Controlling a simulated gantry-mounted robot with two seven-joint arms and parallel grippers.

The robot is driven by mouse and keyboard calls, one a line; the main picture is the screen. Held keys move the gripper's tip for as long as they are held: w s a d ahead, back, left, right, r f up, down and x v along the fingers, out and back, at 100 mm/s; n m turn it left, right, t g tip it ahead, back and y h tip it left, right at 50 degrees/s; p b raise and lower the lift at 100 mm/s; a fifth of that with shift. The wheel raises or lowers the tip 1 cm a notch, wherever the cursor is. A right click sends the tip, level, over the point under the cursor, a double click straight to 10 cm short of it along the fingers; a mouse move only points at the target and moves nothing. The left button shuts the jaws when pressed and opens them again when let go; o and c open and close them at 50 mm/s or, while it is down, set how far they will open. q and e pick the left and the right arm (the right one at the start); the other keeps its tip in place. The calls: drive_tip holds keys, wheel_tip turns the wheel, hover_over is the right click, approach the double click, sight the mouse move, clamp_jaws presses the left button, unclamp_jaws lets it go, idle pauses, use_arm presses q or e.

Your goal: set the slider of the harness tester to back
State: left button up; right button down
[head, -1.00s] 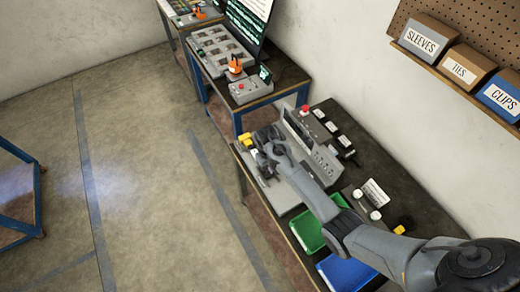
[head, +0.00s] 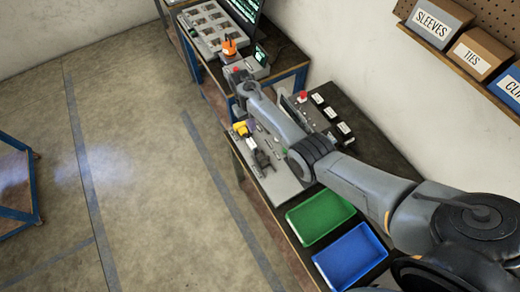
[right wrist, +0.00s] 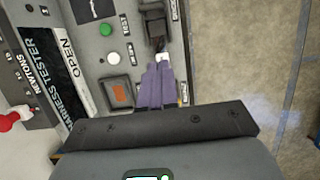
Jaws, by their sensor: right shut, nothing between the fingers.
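The harness tester (head: 280,182) is a grey console on the dark bench in the head view. The fingers hide part of the panel. My left gripper is out of view.
A green tray (head: 320,217) and a blue tray (head: 351,257) lie near the bench's front end. A red button (head: 302,97) and a yellow part (head: 241,129) are near my right arm. Another blue-framed bench stands behind. Open floor lies to the left.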

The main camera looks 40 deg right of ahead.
drive_tip(key=b, duration=0.6)
approach(265, 162)
drive_tip(key=w, duration=0.1)
drive_tip(key=w+f, duration=0.2)
drive_tip(key=shift+w, duration=0.35)
drive_tip(key=s+p, duration=0.2)
drive_tip(key=p, duration=0.1)
drive_tip(key=shift+s+a+r, duration=0.15)
drive_tip(key=shift+s+a, duration=0.15)
drive_tip(key=shift+a, duration=0.05)
drive_tip(key=shift+s, duration=0.25)
drive_tip(key=shift+s+a+f+p, duration=0.1)
drive_tip(key=shift+s+f+p, duration=0.2)
drive_tip(key=shift+s+p, duration=0.1)
drive_tip(key=shift+w+b, duration=0.1)
drive_tip(key=shift+b, duration=0.2)
